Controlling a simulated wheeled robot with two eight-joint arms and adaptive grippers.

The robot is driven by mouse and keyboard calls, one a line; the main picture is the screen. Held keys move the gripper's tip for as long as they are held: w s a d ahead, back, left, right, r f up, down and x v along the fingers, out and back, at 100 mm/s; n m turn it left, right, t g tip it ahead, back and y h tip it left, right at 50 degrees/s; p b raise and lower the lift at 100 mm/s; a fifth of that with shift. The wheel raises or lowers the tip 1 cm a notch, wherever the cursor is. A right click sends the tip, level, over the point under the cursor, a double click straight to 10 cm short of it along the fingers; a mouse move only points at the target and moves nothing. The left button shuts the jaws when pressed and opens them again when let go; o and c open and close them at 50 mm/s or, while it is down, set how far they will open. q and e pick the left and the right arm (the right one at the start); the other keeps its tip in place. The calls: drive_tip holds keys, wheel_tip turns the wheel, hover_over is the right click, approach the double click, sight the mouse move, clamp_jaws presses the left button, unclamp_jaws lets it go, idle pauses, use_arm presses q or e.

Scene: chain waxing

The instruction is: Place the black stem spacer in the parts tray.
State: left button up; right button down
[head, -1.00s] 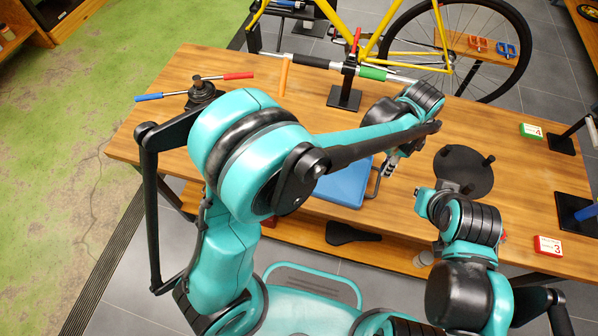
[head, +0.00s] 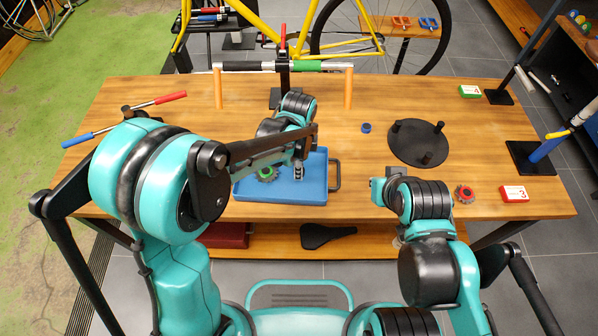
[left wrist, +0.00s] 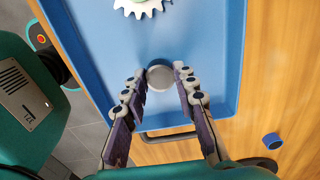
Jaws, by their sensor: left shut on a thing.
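The blue parts tray (head: 312,192) lies on the front middle of the workbench; its floor also shows in the left wrist view (left wrist: 100,30). My left gripper (head: 298,175) is over the tray's right part, pointing down. In the left wrist view its fingers (left wrist: 160,82) are closed in on a small round piece (left wrist: 160,76), which I take to be the stem spacer. Its top looks pale grey and its side darker. I cannot tell whether it touches the tray floor.
A green-centred sprocket (head: 266,174) lies in the tray's left part. The tray has a dark handle (head: 335,175). A small blue ring (head: 366,127), a black round stand (head: 418,143), a red-and-grey part (head: 464,194) and a red box (head: 514,194) are to the right.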

use_arm(q)
drive_tip(key=shift+f, duration=0.7)
drive_tip(key=shift+f, duration=0.15)
drive_tip(key=o, duration=0.7)
drive_tip(key=shift+o, duration=0.2)
